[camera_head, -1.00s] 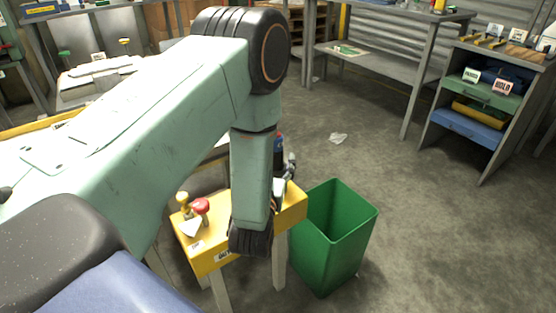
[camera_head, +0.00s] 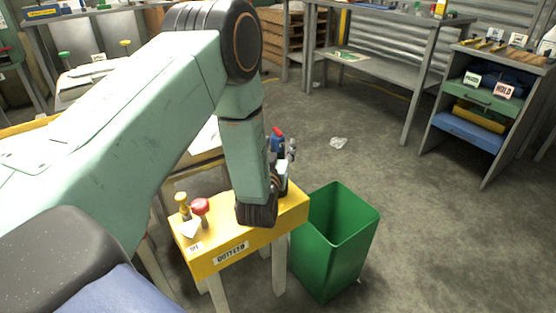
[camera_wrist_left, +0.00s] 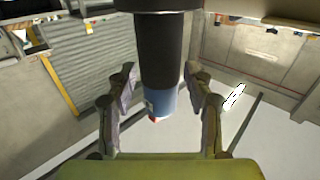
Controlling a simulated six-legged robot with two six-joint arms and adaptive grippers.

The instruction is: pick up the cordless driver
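The cordless driver, as I take it, shows in the head view as a dark and blue upright thing with a red tip (camera_head: 277,139), at the far side of the yellow stand (camera_head: 285,217). My arm partly hides it. In the left wrist view a black cylinder with a blue and red end (camera_wrist_left: 160,60) comes down from the top edge between the fingers. My left gripper (camera_head: 288,157) is beside it in the head view. In the wrist view its fingers (camera_wrist_left: 162,85) are spread on both sides of the cylinder, with narrow gaps. My right gripper is not in view.
A red knob (camera_head: 200,207) and a yellow knob (camera_head: 182,199) stand on the stand's left part. A green bin (camera_head: 336,250) is on the floor right of the stand. A grey shelf (camera_head: 480,110) stands at the right. Open floor lies between.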

